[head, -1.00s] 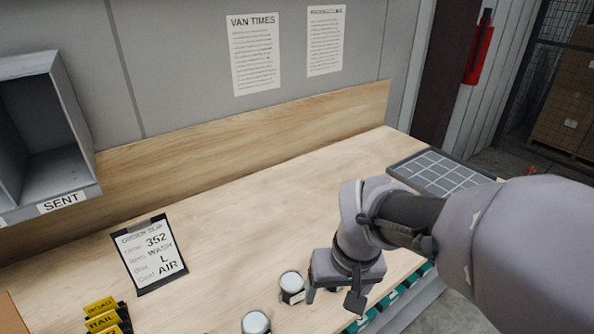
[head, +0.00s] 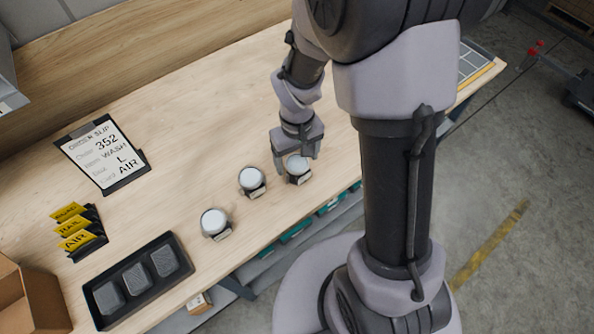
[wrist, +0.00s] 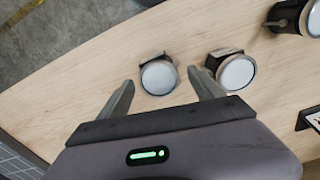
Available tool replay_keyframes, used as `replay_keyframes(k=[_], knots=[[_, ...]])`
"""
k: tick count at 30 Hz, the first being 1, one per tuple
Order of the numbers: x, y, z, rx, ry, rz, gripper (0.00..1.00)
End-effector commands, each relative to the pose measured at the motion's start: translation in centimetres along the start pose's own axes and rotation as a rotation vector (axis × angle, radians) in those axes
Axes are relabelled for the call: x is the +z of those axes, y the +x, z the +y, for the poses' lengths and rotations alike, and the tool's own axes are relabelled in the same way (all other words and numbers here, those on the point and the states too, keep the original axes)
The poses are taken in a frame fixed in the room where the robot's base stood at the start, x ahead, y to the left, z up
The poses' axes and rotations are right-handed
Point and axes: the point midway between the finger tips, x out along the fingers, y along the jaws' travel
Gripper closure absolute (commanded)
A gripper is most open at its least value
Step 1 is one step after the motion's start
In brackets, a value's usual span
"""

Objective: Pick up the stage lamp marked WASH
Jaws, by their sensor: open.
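Three stage lamps with pale round lenses and dark bodies stand in a row on the bench: a left lamp (head: 214,221), a middle lamp (head: 252,179) and a right lamp (head: 298,167). Their small labels are too small to read, so I cannot tell which is marked WASH. My gripper (head: 298,163) is open at the right lamp, one finger showing to either side. In the wrist view that lamp (wrist: 158,77) appears between the fingertips (wrist: 162,78), with no clear contact. I cannot tell how far the fingers reach down beside it.
An order slip (head: 103,155) reads 352, WASH, L, AIR. Yellow-tabbed cards (head: 75,238), a black tray (head: 92,289) with grey blocks and a cardboard box (head: 35,300) are at left. The bench (head: 190,120) behind the lamps is clear. The middle lamp stands close beside my gripper.

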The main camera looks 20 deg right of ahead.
Motion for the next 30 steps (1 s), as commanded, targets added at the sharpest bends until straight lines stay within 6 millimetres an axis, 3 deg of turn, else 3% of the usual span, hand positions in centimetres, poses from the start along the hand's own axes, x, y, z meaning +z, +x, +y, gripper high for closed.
replay_keyframes(k=[9,15,27,30], knots=[[0.0,5.2,0.1,0.000,0.000,-0.002,0.24],[-0.1,5.2,0.1,0.000,0.000,0.001,0.24],[-0.1,5.2,0.1,0.000,0.000,0.001,0.98],[-0.1,5.2,0.1,0.000,0.000,0.001,0.98]])
